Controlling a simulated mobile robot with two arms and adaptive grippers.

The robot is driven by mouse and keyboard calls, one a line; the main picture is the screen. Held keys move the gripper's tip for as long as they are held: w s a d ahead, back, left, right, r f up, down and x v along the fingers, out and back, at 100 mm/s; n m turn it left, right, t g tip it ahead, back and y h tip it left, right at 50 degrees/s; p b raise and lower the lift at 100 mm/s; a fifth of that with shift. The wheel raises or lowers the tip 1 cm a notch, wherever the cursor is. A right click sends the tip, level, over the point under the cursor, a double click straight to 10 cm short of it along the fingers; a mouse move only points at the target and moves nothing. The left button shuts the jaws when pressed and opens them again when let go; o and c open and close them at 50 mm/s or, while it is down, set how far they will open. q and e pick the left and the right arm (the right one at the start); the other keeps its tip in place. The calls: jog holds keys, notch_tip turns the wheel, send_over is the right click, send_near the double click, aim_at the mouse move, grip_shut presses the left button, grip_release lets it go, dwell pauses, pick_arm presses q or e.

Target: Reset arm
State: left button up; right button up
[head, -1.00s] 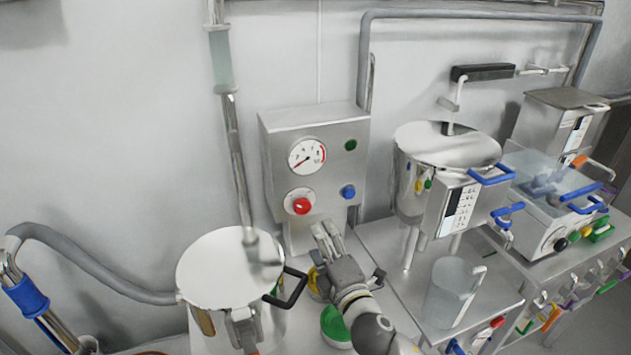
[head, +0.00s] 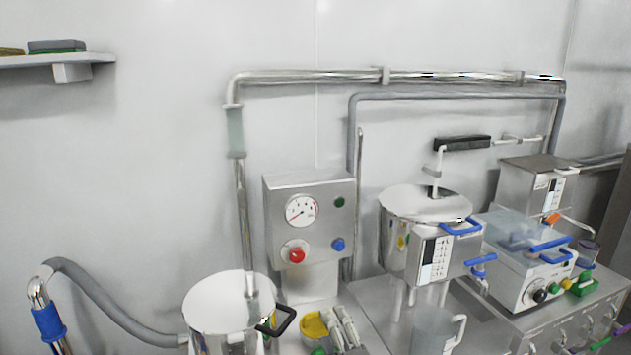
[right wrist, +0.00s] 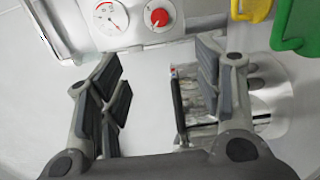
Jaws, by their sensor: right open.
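The box's gauge (right wrist: 108,17) and red knob (right wrist: 159,17) appear beyond the fingertips there. My left gripper is in neither view.
A larger vessel (head: 426,207), a clear jug (head: 433,328) and a blue-handled machine (head: 525,265) stand to the right.

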jog(key=s+d+f+m+g+h, duration=0.6)
jog(key=s+d+f+m, duration=0.6)
jog(key=s+m, duration=0.1)
jog(key=s+d+f+m+g, duration=0.2)
jog(key=s+f+m+g, duration=0.15)
jog(key=s, duration=0.75)
jog(key=s+d+f+m+g, duration=0.2)
jog(key=s+d+m+g, duration=0.15)
jog(key=s, duration=0.65)
notch_tip(320, 180, down, 26)
jog(key=s+g, duration=0.1)
jog(key=g, duration=0.1)
jog(key=s+d+f+g, duration=0.1)
jog(key=s+d+f, duration=0.1)
jog(key=s+f, duration=1.4)
jog(key=shift+s+d+n, duration=0.15)
jog(key=shift+s+n, duration=0.15)
jog(key=shift+s, duration=0.3)
jog(key=shift+f, duration=0.1)
